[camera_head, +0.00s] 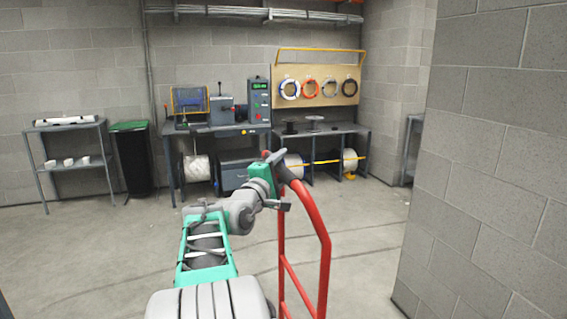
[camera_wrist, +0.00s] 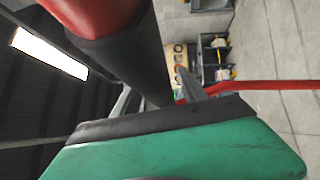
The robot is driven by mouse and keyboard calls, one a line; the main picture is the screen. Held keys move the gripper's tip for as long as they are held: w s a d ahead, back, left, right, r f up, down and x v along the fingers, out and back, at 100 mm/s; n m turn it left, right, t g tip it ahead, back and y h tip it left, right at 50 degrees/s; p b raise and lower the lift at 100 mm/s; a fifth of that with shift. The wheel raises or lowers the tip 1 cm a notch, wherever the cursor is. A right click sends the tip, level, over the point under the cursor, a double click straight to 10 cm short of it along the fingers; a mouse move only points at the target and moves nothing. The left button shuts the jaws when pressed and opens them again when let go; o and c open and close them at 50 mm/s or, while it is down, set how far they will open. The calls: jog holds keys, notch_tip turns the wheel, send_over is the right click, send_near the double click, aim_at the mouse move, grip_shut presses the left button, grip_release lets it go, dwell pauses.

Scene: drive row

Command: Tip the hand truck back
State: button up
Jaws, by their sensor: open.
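The red hand truck (camera_head: 322,245) stands at the lower middle in the head view, close in front of me. Its lower part is cut off by the frame edge. Its top handle has a black grip (camera_head: 289,174). My gripper (camera_head: 275,160) is at the top of the handle, with the grip at or between its fingers; I cannot tell whether they touch it. In the wrist view the black grip (camera_wrist: 125,60) and a red tube cross close in front of the green gripper body. The jaws are open.
A block wall (camera_head: 490,170) stands close on the right. At the back are a workbench with machines (camera_head: 215,130), a pegboard with coiled cables (camera_head: 318,62), a black bin with a green lid (camera_head: 133,160) and a shelf (camera_head: 70,160). The floor between is clear.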

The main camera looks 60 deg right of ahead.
jog(key=shift+d+r, duration=0.1)
jog(key=shift+d, duration=0.45)
grip_shut()
jog(key=shift+w, duration=0.1)
dwell(0.9)
